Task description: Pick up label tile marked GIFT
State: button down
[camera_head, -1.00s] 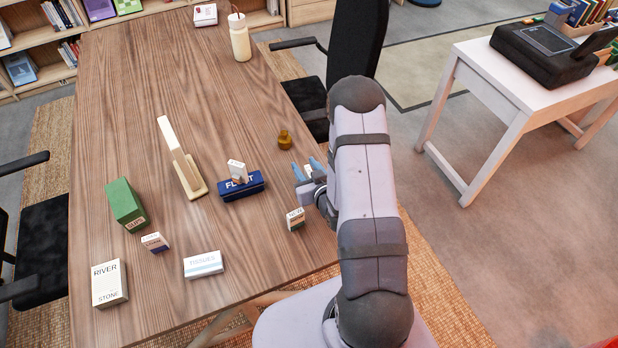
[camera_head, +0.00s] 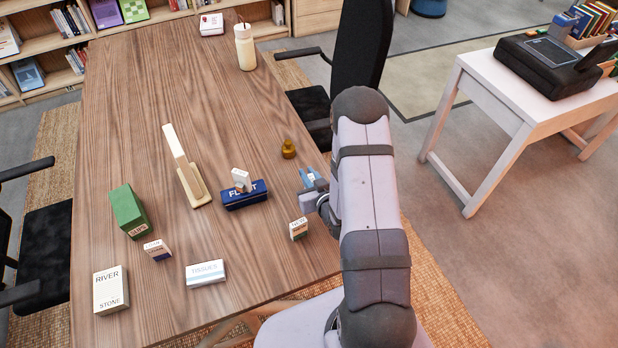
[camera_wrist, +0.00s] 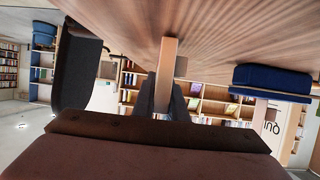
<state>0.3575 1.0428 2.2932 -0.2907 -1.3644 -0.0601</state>
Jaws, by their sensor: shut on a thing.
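My gripper (camera_head: 308,178) is low over the right side of the table, right of the blue FLOAT box (camera_head: 245,196). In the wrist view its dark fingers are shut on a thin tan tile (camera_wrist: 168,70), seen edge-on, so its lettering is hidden. In the head view I cannot make that tile out between the fingers. Small lettered blocks stand in front of the gripper (camera_head: 298,229), at the left front (camera_head: 157,250) and on the FLOAT box (camera_head: 241,180). I cannot read GIFT on any of them.
A brass weight (camera_head: 288,149) stands behind my gripper. A wooden stand (camera_head: 186,165), a green box (camera_head: 128,211), a TISSUES box (camera_head: 206,273) and a RIVER STONE box (camera_head: 110,290) are further left. A black chair (camera_head: 355,60) is beyond the table's right edge.

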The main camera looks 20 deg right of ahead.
notch_tip(320, 180, up, 10)
jog(key=shift+f, duration=0.15)
dwell(0.6)
